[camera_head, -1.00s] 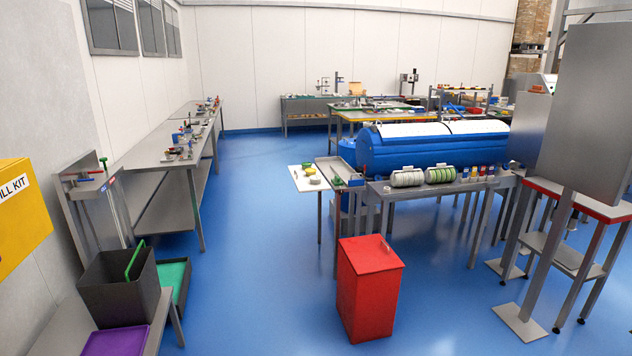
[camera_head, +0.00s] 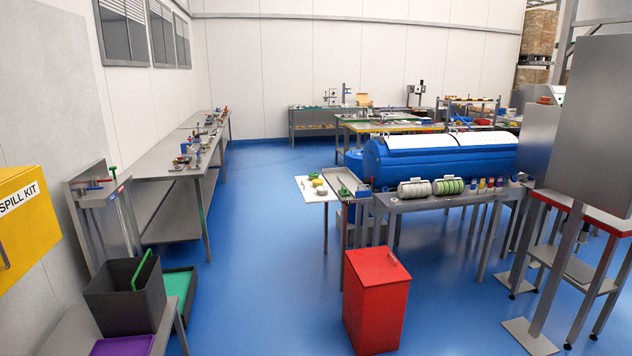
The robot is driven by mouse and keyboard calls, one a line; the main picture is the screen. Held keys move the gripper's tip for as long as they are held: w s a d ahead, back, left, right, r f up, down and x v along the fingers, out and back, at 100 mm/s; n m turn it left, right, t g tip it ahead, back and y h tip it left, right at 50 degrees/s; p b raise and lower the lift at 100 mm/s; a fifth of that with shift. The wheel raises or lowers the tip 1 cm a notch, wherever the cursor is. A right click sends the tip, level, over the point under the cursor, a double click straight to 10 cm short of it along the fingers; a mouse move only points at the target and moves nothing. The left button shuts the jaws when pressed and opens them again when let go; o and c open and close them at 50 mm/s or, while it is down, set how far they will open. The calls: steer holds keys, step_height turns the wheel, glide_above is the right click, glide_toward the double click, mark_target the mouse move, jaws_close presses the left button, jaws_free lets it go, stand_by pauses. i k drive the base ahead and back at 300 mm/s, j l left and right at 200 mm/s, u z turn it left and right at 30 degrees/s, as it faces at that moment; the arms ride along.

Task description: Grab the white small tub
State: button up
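I cannot pick out the white small tub with certainty at this distance. A white ribbed, rounded item (camera_head: 414,188) lies on the near metal bench (camera_head: 400,205), left of a similar green and white one (camera_head: 448,186). Small yellow-green and grey pieces (camera_head: 319,186) sit on a white board (camera_head: 305,193) at that bench's left end. They are too small to identify. My gripper is not in view.
A red lidded bin (camera_head: 375,305) stands in front of the bench. A large blue tank (camera_head: 430,160) lies behind it. A dark grey box (camera_head: 125,300) and a yellow spill kit (camera_head: 25,220) are at left. Blue floor (camera_head: 265,250) is clear between the left benches and the bin.

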mark_target(322, 191)
steer(key=i+j+u, duration=0.1)
steer(key=i+u, duration=0.45)
steer(key=i, duration=1.15)
steer(key=i+j+z, duration=0.1)
steer(key=i, duration=1)
steer(key=i+l+z, duration=0.1)
steer(key=i+z, duration=0.3)
steer(key=i, duration=0.2)
steer(key=i+j+z, duration=0.1)
steer(key=i+z, duration=0.35)
steer(key=i+j+z, duration=0.4)
steer(key=i, duration=0.25)
steer(key=i+j+z, duration=0.15)
steer(key=i+j, duration=0.3)
steer(key=i, duration=0.05)
